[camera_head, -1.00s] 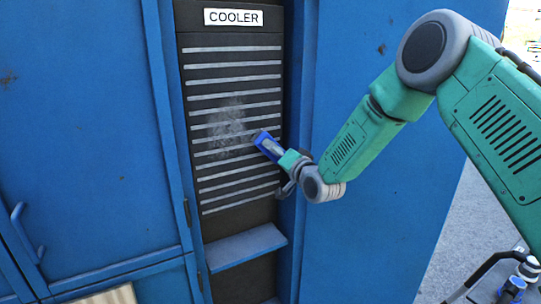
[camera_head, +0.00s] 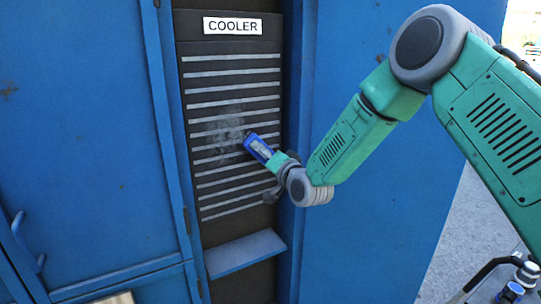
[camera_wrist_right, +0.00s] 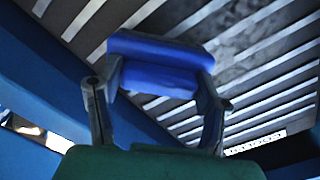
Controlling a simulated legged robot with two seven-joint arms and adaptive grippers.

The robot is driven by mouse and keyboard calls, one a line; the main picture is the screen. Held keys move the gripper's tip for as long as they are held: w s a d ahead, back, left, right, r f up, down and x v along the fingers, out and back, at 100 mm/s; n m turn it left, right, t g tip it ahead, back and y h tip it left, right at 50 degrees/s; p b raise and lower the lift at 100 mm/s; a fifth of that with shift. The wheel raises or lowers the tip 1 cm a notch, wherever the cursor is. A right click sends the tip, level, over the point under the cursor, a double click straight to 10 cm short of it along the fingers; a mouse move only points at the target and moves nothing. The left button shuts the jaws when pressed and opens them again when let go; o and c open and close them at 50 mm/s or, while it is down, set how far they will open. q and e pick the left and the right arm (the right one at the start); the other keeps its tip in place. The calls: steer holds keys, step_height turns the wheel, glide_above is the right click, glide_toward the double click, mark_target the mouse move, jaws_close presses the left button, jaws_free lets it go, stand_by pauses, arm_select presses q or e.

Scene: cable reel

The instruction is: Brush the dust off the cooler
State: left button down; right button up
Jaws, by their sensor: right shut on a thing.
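The cooler (camera_head: 235,190) is a dark slatted panel with light bars, set in a blue cabinet under a white "COOLER" label (camera_head: 232,26). A grey dust patch (camera_head: 226,130) lies on its middle slats. My right gripper (camera_head: 270,162) is shut on a blue brush (camera_head: 259,148), whose head is at the right edge of the dust. In the right wrist view the brush (camera_wrist_right: 158,62) sits between the two fingers, in front of the slats. I cannot tell whether it touches them. My left gripper is not in view.
A blue ledge (camera_head: 245,253) juts out below the slats. Blue cabinet doors (camera_head: 80,130) with a handle stand on the left, and a flat blue panel (camera_head: 350,230) is on the right. Some equipment (camera_head: 510,280) shows at the lower right.

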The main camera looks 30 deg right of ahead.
steer(key=shift+a, duration=6.6)
steer(key=shift+d+r, duration=0.4)
steer(key=shift+d, duration=1.3)
steer(key=shift+d+r, duration=0.35)
steer(key=shift+d, duration=1.4)
steer(key=shift+d+r, duration=0.4)
steer(key=shift+d, duration=1.3)
steer(key=d, duration=0.1)
steer(key=d+r+p, duration=0.1)
steer(key=d, duration=0.1)
steer(key=d+r, duration=0.1)
steer(key=d, duration=0.1)
steer(key=shift+w+d+r+p, duration=0.1)
steer(key=shift+p, duration=0.2)
steer(key=shift+a+r, duration=0.1)
steer(key=shift+a, duration=1.15)
